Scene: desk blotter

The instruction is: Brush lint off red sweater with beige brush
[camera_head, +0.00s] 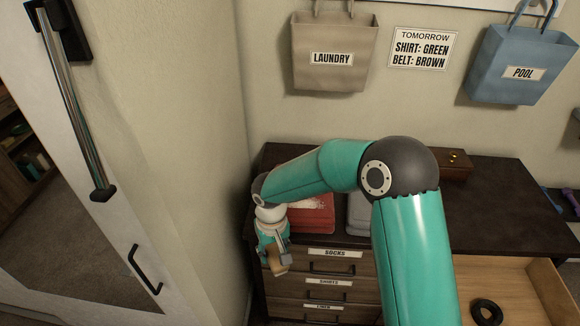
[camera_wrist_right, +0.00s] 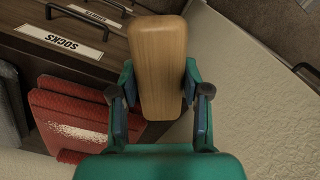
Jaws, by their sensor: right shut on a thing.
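The red sweater (camera_head: 312,217) lies folded on the left end of the dark dresser top, partly hidden behind my right arm. A pale patch of lint shows on it, and it also shows in the right wrist view (camera_wrist_right: 75,101). My right gripper (camera_head: 276,258) is shut on the beige brush (camera_head: 280,263), in front of the dresser's left front corner and apart from the sweater. In the right wrist view the wooden back of the brush (camera_wrist_right: 157,65) sits between the fingers; its bristles are hidden. My left gripper is not in view.
Grey folded cloth (camera_head: 359,214) lies right of the sweater. A wooden box (camera_head: 456,164) stands at the back. An open drawer (camera_head: 520,295) at the right holds a dark ring (camera_head: 486,311). The wall (camera_head: 215,130) and mirrored door (camera_head: 95,230) bound the left.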

